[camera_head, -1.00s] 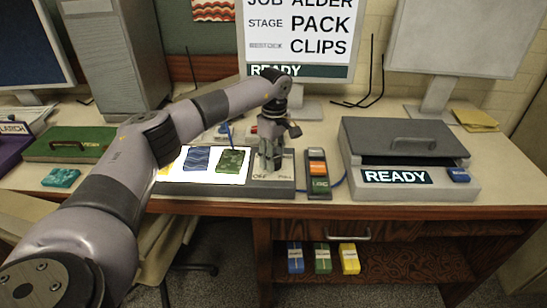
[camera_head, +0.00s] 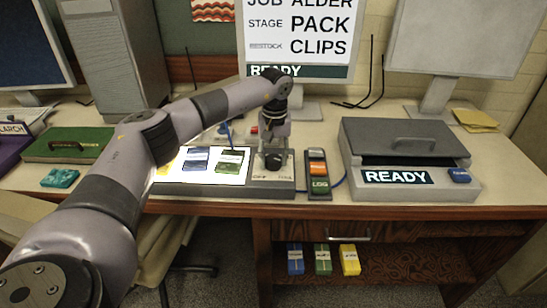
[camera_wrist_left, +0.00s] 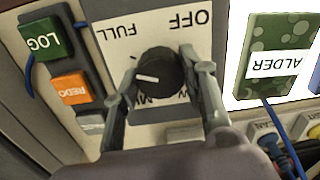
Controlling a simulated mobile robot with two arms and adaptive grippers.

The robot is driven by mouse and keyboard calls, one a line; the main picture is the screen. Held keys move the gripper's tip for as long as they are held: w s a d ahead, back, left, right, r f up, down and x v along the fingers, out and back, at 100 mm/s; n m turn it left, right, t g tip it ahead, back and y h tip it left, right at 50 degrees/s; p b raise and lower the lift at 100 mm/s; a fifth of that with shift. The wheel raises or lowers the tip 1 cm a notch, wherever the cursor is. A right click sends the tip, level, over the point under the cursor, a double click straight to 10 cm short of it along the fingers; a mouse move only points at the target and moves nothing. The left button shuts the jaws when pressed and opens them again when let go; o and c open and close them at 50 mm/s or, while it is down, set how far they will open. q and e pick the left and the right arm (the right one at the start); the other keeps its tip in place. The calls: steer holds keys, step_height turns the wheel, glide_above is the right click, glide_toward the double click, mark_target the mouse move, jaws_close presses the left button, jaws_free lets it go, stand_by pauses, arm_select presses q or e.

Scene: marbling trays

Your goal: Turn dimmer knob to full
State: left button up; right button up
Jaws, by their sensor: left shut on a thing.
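The black dimmer knob (camera_wrist_left: 165,66) sits on a pale plate (camera_wrist_left: 108,48) marked OFF and FULL. My left gripper (camera_wrist_left: 160,76) is shut on the knob, one finger on each side of it. In the wrist view the knob's white mark points left, below the FULL lettering and away from OFF. Other lettering below the knob is partly hidden by the fingers. In the head view the left gripper (camera_head: 273,158) reaches down onto the knob's box (camera_head: 270,186) and hides most of the knob. My right gripper is not in view.
A lit panel (camera_head: 205,180) with labelled marbled samples lies left of the knob. A button strip (camera_head: 319,186) and a grey lidded box (camera_head: 405,150) reading READY stand to its right. A monitor (camera_head: 300,40) stands behind. Blue, green and yellow blocks (camera_head: 323,262) lie on the shelf below.

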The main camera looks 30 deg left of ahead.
mark_target(274, 158)
arm_select(q)
steer(key=shift+r+m, duration=0.1)
steer(key=shift+m, duration=0.5)
steer(key=o, duration=1.2)
steer(key=shift+c, duration=0.2)
step_height(274, 158, up, 12)
steer(key=shift+w, duration=0.1)
